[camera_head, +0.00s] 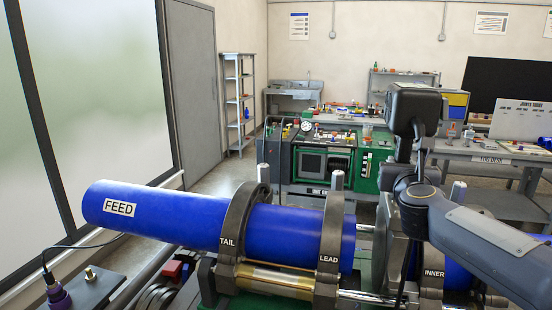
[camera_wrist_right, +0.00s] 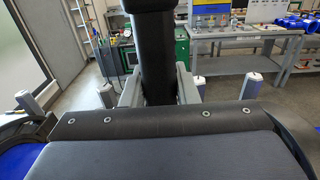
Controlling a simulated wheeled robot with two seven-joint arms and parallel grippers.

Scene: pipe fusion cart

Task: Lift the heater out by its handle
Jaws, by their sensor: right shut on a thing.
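The heater's black handle (camera_head: 414,108) stands upright, with a dark block at its top, above the gap between the clamps marked LEAD and INNER. In the right wrist view the handle (camera_wrist_right: 154,45) rises between two grey fingers. My right gripper (camera_head: 412,182) comes in from the right and is shut on the handle; it also shows in the wrist view (camera_wrist_right: 158,88). The grey heater body (camera_head: 389,240) below is partly hidden by my gripper and arm. It sits between the blue pipe marked FEED (camera_head: 165,216) and another blue pipe (camera_head: 457,274). My left gripper is not in view.
The TAIL clamp (camera_head: 240,230), LEAD clamp (camera_head: 329,245) and INNER clamp (camera_head: 431,278) stand close around the pipes, with upright silver bolts. A green machine (camera_head: 330,165) and a workbench (camera_head: 490,155) stand behind. The space above the clamps is open.

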